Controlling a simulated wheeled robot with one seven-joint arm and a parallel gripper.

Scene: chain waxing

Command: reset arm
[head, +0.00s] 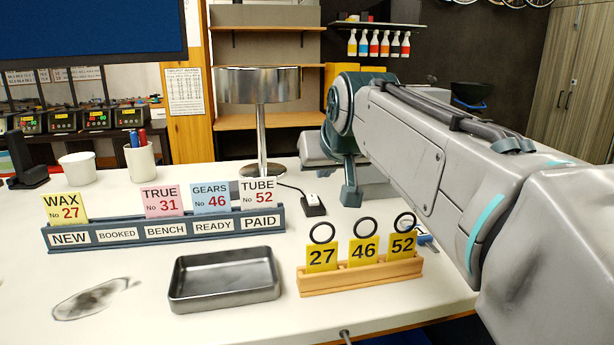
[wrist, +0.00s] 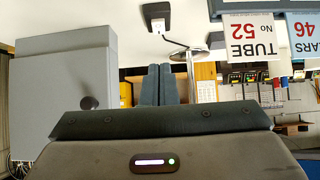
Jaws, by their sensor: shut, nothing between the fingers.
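My gripper (wrist: 159,70) shows in the wrist view as two dark blue-grey fingers side by side, shut with nothing between them. The wrist view is upside down, with the lamp and the TUBE 52 card (wrist: 250,38) beyond the fingers. In the head view my arm reaches in from the right over the worktop (head: 225,330), bent at a teal joint. I cannot make out the fingertips clearly there.
A blue card rack (head: 180,237) holds several cards. Before it are an empty metal tray (head: 225,280) and a wooden stand (head: 360,275) with yellow tags 27, 46 and 52. A chrome lamp (head: 259,90) and a small black switch box (head: 313,205) stand behind. The front left worktop is clear apart from a smudge.

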